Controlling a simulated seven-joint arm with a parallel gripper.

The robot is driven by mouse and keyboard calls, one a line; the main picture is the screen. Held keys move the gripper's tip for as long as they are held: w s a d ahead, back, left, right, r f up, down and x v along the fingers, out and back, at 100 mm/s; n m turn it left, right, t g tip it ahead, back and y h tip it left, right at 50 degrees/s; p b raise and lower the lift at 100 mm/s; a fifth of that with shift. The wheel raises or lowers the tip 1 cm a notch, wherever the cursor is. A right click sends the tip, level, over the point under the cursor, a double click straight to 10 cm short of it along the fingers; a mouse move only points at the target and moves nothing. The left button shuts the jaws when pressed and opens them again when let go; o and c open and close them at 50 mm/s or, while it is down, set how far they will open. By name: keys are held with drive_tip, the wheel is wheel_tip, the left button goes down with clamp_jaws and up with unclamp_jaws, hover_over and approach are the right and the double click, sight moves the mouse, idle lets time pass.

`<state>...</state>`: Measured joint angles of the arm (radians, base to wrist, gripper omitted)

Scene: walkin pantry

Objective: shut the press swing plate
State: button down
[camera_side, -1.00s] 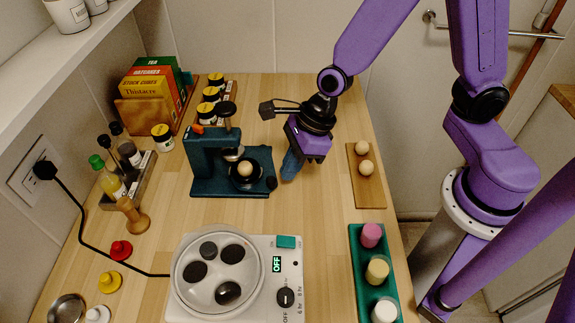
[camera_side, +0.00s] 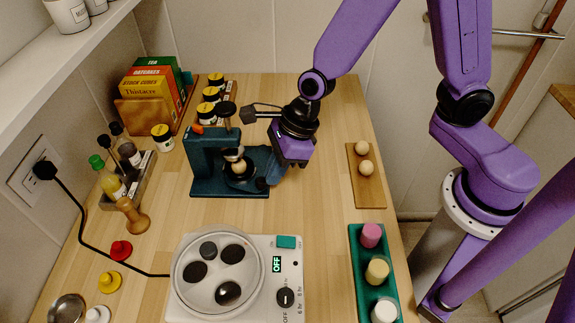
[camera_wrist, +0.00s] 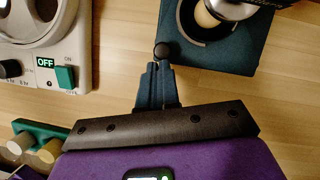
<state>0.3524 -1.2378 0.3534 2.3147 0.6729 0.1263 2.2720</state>
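The dark teal press (camera_side: 205,165) stands on the worktop, its head above a black round swing plate (camera_side: 240,176). A pale ball (camera_side: 238,166) sits on the plate, mostly beneath the head. The wrist view also shows the swing plate (camera_wrist: 186,32), with the ball (camera_wrist: 205,16) partly under the metal press disc. My gripper (camera_side: 266,182) is low at the press's right side. In the wrist view, the teal fingers of my gripper (camera_wrist: 156,70) are together, with nothing between them. Their tips are at or against the plate's black knob (camera_wrist: 162,50); exact contact is unclear.
A wooden board (camera_side: 368,188) with two pale balls and a green tray (camera_side: 358,262) with coloured cylinders are to the right. Spice jars (camera_side: 207,108) stand behind the press.

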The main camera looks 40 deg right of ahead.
drive_tip(key=shift+w+a, duration=0.35)
drive_tip(key=shift+a, duration=0.3)
drive_tip(key=shift+s+d, duration=1.4)
drive_tip(key=shift+d, duration=0.05)
drive_tip(key=shift+r, duration=0.2)
drive_tip(key=shift+d+r, duration=0.1)
drive_tip(key=shift+r, duration=0.1)
